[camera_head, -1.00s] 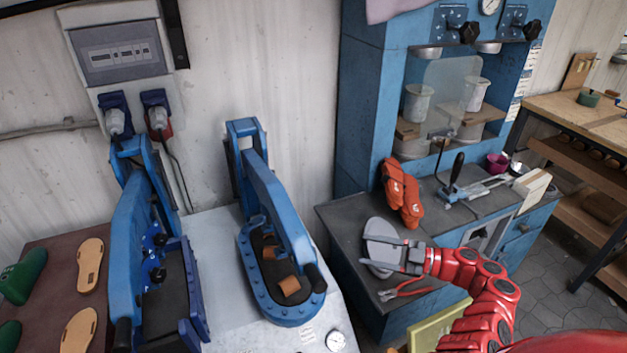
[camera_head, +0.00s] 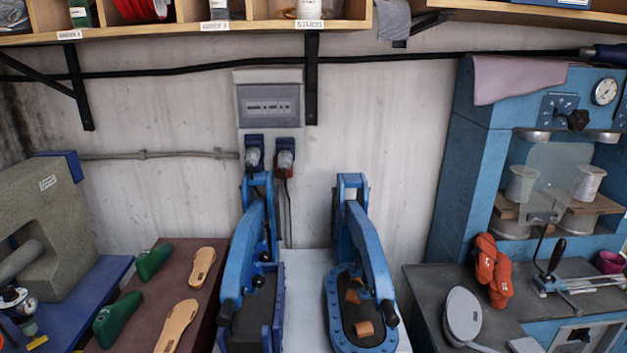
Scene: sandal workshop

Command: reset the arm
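My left gripper is not in view. Small pale grey shapes (camera_head: 484,347) show at the bottom edge, just below the round grey plate (camera_head: 462,314) on the press bench. They may be the fingertips of my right gripper, but too little shows to tell its opening or whether it holds anything. No red arm link is visible.
Two blue presses (camera_head: 250,270) (camera_head: 362,262) stand in the middle. Green shoe lasts (camera_head: 153,262) and tan soles (camera_head: 201,267) lie on the brown table at left. Orange gloves (camera_head: 493,268) and a clamp tool (camera_head: 560,283) lie on the right bench. Shelves (camera_head: 180,33) run overhead.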

